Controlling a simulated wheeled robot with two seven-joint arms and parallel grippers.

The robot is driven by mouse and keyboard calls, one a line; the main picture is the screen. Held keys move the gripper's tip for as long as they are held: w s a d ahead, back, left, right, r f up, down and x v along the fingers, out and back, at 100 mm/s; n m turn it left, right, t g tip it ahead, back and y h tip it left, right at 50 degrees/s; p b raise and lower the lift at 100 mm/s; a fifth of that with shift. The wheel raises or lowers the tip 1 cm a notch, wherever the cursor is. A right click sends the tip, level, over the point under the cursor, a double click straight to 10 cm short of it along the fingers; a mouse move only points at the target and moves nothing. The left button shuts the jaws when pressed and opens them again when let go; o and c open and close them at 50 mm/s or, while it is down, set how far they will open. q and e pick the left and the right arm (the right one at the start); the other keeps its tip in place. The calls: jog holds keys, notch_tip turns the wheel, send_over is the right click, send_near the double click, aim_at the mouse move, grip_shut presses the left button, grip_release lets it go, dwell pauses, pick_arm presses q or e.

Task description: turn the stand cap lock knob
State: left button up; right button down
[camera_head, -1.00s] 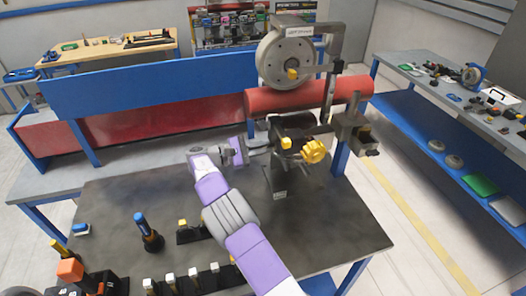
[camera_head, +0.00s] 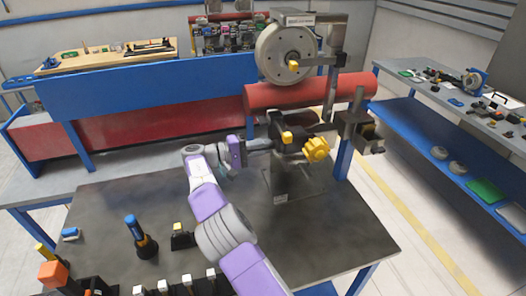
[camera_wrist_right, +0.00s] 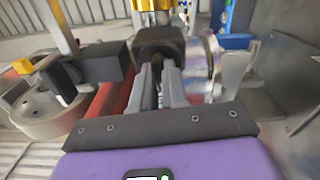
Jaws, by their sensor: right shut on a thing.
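The stand (camera_head: 290,158) stands at the far right of the dark table. It carries a yellow star-shaped knob (camera_head: 316,149) on its right and a small yellow piece (camera_head: 287,136) on top. My right gripper (camera_head: 270,143) reaches the stand's left side. In the right wrist view its fingers (camera_wrist_right: 158,72) are shut on a dark knob-like part (camera_wrist_right: 158,42), with a yellow part (camera_wrist_right: 153,9) beyond it. I take this dark part for the stand cap lock knob; its far side is hidden. My left gripper is not in view.
A grey wheel (camera_head: 285,52) on a post stands above a red cylinder (camera_head: 310,93) behind the stand. A blue-topped tool (camera_head: 140,238) and several small blocks stand at the table's front left. The table's middle-left is clear.

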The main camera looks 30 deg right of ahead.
jog(key=shift+m+b, duration=0.35)
jog(key=shift+m, duration=0.35)
jog(key=c, duration=1.2)
grip_release()
jog(key=shift+o, duration=0.2)
jog(key=shift+a, duration=0.1)
jog(key=p+v, duration=0.1)
jog(key=v, duration=0.6)
jog(key=shift+a, duration=0.2)
